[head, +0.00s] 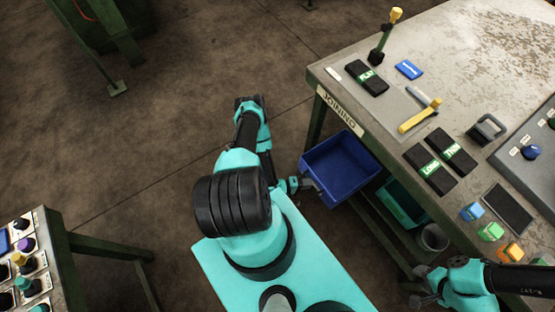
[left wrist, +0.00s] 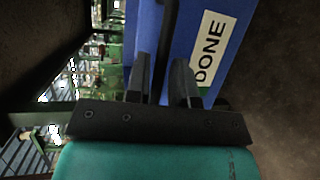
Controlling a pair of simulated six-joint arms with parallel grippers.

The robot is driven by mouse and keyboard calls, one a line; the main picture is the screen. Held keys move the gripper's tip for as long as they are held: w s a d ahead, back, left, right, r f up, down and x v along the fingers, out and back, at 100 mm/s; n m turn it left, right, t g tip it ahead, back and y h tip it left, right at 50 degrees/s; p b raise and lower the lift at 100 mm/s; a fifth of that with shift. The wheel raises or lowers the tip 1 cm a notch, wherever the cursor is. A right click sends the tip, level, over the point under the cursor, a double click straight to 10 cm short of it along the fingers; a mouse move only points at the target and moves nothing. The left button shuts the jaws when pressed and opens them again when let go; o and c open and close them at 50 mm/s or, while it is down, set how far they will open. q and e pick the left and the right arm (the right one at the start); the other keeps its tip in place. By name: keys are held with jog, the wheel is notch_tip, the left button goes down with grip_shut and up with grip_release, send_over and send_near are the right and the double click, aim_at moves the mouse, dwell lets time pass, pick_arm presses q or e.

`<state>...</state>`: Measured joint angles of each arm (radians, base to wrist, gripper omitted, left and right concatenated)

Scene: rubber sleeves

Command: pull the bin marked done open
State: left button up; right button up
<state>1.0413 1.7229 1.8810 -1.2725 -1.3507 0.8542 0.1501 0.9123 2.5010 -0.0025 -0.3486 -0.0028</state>
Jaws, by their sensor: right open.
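The blue bin marked DONE (head: 350,160) sticks out from under the front edge of the bench in the head view, its empty-looking inside showing. In the left wrist view its blue front carries a white DONE label (left wrist: 212,45) and a dark upright bar handle (left wrist: 170,30). My left gripper (head: 308,184) is at the bin's front. In the left wrist view its fingers (left wrist: 162,78) stand close on both sides of the handle, shut on it. My right gripper (head: 422,285) is open and empty near the bench's front edge, at the bottom right.
A teal bin (head: 402,203) and a grey bucket (head: 433,237) sit below the bench (head: 450,40). The bench top holds black labelled pads, a yellow-handled tool (head: 420,115) and small coloured blocks. Open floor lies left of the blue bin.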

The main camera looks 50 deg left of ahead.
pick_arm(q)
jog(key=v, duration=1.5)
jog(key=shift+s, duration=0.3)
jog(key=shift+a+r, duration=0.1)
jog(key=w+d+r+m+g, duration=0.2)
jog(key=w+r+m+g, duration=0.55)
jog(key=w, duration=0.65)
jog(key=d+r+m+g+y, duration=0.1)
jog(key=d+r+m+g, duration=0.1)
jog(key=d+r, duration=0.3)
jog(key=d+r+m+g+y, duration=0.2)
jog(key=d+r+g, duration=0.2)
jog(key=r, duration=1)
jog(key=shift+d+r, duration=0.2)
jog(key=shift+d, duration=0.95)
